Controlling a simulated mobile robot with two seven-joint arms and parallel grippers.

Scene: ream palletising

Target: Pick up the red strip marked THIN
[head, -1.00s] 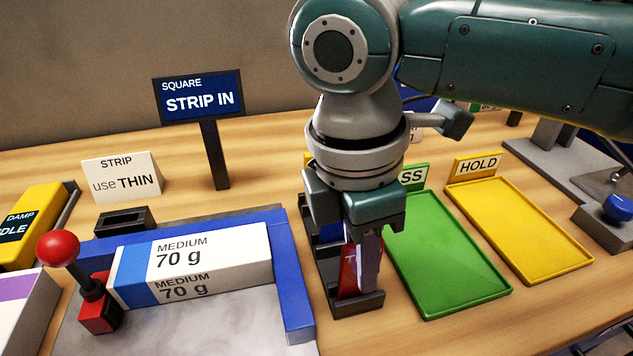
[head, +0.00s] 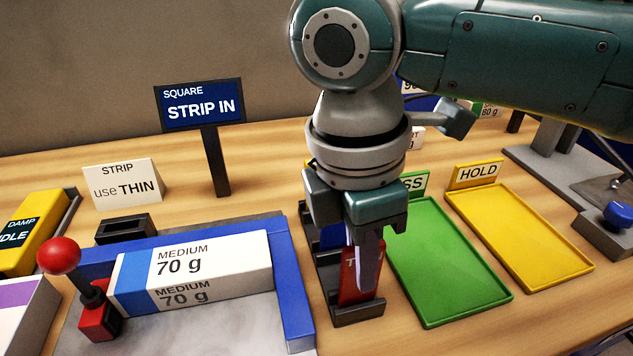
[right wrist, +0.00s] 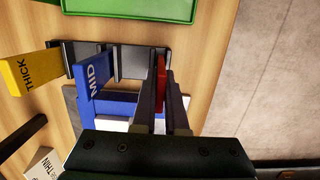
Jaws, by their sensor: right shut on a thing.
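The red strip (head: 351,284) stands upright in the near end of a dark slotted rack (head: 360,316). Only a "T" of its marking shows in the head view. My right gripper (head: 364,280) points down and is shut on the strip. In the right wrist view the red strip (right wrist: 161,78) shows between the two fingers (right wrist: 165,100). The rest of it is hidden by the fingers. The strip's foot still sits at the rack. My left gripper is not in view.
A blue strip marked MID (right wrist: 93,80) and a yellow strip marked THICK (right wrist: 28,72) stand in the same rack. A green tray (head: 450,265) and a yellow HOLD tray (head: 520,230) lie right. A blue frame (head: 293,300) with a MEDIUM 70 g ream (head: 215,268) lies left.

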